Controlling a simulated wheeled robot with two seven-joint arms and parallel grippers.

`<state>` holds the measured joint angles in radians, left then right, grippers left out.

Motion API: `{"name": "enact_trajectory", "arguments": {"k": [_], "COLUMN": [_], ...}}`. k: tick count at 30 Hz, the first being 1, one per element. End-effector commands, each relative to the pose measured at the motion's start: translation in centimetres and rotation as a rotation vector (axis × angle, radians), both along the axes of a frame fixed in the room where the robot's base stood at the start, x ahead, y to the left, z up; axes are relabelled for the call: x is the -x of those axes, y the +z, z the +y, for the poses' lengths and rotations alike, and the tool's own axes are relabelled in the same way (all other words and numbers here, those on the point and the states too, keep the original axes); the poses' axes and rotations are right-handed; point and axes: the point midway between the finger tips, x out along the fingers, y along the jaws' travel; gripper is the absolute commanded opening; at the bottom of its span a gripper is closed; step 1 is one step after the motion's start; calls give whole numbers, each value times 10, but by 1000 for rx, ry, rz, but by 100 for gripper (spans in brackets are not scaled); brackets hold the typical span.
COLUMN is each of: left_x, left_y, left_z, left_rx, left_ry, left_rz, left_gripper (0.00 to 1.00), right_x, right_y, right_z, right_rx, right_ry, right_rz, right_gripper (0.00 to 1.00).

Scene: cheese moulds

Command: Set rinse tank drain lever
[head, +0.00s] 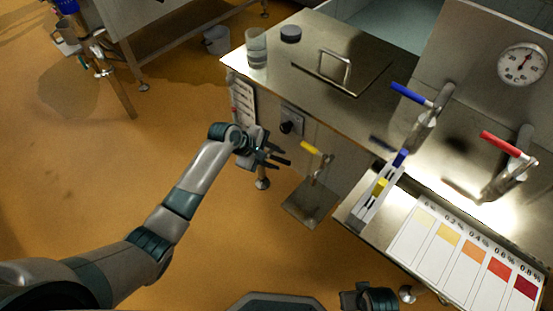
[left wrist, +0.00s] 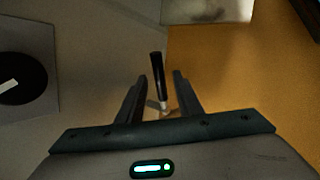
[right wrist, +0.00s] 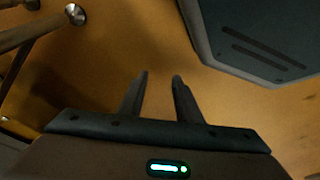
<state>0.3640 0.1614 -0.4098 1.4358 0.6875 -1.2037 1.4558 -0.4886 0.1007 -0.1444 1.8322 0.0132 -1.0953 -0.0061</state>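In the left wrist view, a lever with a black handle (left wrist: 158,76) and a pale metal stem stands between the fingers of my left gripper (left wrist: 158,92). The fingers are open, with a visible gap on each side of the lever. In the head view my left gripper (head: 283,160) is beside the front of the steel tank (head: 340,148), below a black knob (head: 287,127). The lever cannot be clearly told from the dark fingers there. My right gripper (right wrist: 160,88) is open and empty above the floor.
A yellow-handled tap (head: 311,147) is right of my left gripper, above a small metal shelf (head: 308,207). Blue (head: 411,94) and red (head: 501,143) handles are on the right. A colour chart (head: 465,260) lies on the bench. The floor at left is largely clear.

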Motion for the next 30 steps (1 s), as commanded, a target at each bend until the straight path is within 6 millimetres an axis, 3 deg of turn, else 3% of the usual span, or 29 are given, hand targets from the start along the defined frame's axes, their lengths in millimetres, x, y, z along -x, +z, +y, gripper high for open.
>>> {"name": "enact_trajectory", "arguments": {"k": [13, 17, 27, 30], "left_x": [-2, -2, -2, -2], "left_y": [-7, -7, -6, -6], "left_z": [-5, -5, -5, -5], "left_rx": [0, 0, -6, -16], "left_ry": [-1, -1, 0, 1], "left_rz": [-1, -1, -4, -11], "left_gripper": [32, 1, 0, 0], "right_x": [-1, -1, -2, 0], "right_y": [4, 4, 6, -10], "right_z": [0, 1, 1, 0], "right_rx": [0, 0, -2, -1], "right_ry": [1, 1, 1, 0], "right_rz": [-1, -1, -9, -4], "right_gripper": [31, 31, 31, 31]}}
